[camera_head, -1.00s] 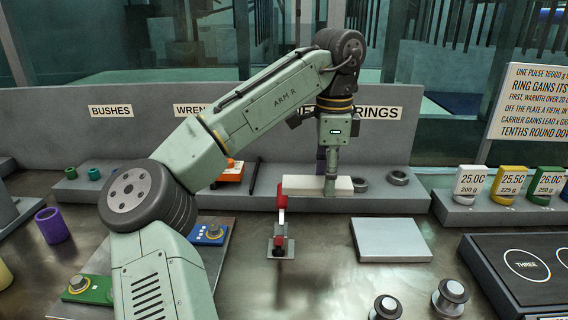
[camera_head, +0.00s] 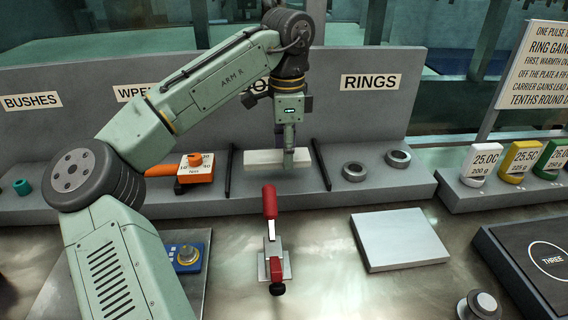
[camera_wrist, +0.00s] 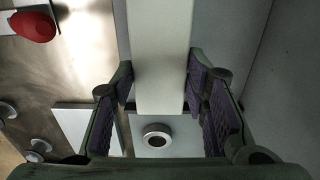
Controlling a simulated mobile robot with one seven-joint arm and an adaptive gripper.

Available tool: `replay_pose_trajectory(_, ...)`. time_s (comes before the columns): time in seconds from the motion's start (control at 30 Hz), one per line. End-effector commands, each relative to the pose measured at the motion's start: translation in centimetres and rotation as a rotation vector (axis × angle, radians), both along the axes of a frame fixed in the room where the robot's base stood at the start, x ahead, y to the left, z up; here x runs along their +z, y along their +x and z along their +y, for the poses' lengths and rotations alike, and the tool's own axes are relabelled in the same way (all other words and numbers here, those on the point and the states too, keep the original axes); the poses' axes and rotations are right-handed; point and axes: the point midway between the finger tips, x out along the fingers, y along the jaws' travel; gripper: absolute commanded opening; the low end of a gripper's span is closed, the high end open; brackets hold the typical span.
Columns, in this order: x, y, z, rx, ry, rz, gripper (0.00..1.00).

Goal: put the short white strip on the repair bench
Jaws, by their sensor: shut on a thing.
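The short white strip (camera_head: 264,159) is held level in my gripper (camera_head: 288,160), near the strip's right end in the head view. It appears in front of the grey shelf, between two black rods. In the wrist view the strip (camera_wrist: 160,50) runs lengthwise between the two finger pads of my gripper (camera_wrist: 160,85), which are closed on its sides. Whether the strip touches the shelf cannot be told. No surface in view is labelled repair bench; the metal worktop (camera_head: 330,295) lies in front of the shelf.
A red-handled clamp (camera_head: 270,202) stands upright just in front of the strip. Two grey rings (camera_head: 355,171) are on the shelf (camera_head: 395,188) to the right. An orange device (camera_head: 195,170) sits left. A pale square plate (camera_head: 398,239) lies on the worktop at right, its top empty.

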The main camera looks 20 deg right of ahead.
Motion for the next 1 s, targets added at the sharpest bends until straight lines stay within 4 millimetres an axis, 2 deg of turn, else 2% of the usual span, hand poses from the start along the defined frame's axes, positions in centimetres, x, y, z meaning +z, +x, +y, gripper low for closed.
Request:
replay_pose_trajectory(0.37, -4.2, 0.0, 0.0, 0.0, 0.0, 0.0, 0.1)
replay_pose_trajectory(0.7, -4.6, 0.0, 0.0, 0.0, -0.002, 0.002, 0.1)
replay_pose_trajectory(0.73, -4.6, 0.0, 0.0, 0.0, -0.001, 0.0, 0.42)
replay_pose_trajectory(1.0, -4.6, 0.0, 0.0, 0.0, -0.001, 0.0, 0.6)
